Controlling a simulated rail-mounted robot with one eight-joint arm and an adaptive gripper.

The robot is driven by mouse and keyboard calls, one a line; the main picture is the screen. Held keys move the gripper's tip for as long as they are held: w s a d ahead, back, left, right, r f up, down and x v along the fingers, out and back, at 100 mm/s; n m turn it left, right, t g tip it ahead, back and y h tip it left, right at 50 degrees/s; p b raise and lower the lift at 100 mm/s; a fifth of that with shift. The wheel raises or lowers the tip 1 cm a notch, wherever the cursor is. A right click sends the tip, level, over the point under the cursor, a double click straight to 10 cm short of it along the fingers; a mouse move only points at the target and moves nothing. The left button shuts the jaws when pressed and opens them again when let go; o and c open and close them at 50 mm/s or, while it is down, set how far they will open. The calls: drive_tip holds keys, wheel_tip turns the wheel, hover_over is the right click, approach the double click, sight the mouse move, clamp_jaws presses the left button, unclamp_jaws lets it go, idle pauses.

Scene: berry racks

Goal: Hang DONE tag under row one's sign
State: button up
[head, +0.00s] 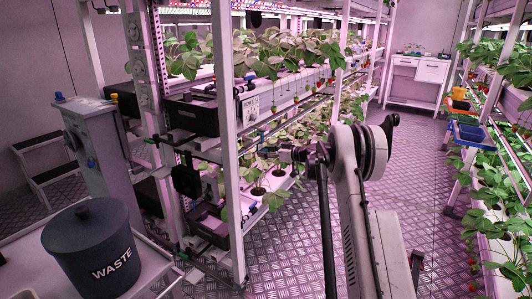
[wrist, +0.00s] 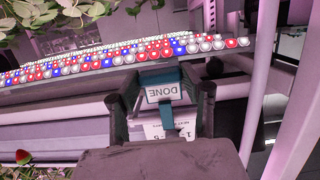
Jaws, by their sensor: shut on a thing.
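My gripper (wrist: 166,84) is shut on the DONE tag (wrist: 163,93) in the wrist view. The tag is a small white card with a teal strap or backing between my two dark fingers, and its lettering appears upside down. A white sign (wrist: 172,130) with a "1" on it, also upside down, shows just below the tag in that picture, partly covered by the tag and my fingers. I cannot tell whether tag and sign touch. In the head view, the row sign (head: 251,110) is on the near rack's front post side, and my gripper (head: 270,154) is small below it.
Strawberry plants (head: 290,50) fill the rack's shelves close to my arm. A white upright post (head: 226,130) stands left of the sign. A WASTE bin (head: 92,250) is at the lower left. The aisle floor (head: 410,150) is clear, with another plant rack (head: 490,180) to the right.

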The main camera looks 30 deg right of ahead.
drive_tip(key=o, duration=1.2)
drive_tip(key=shift+c, duration=0.2)
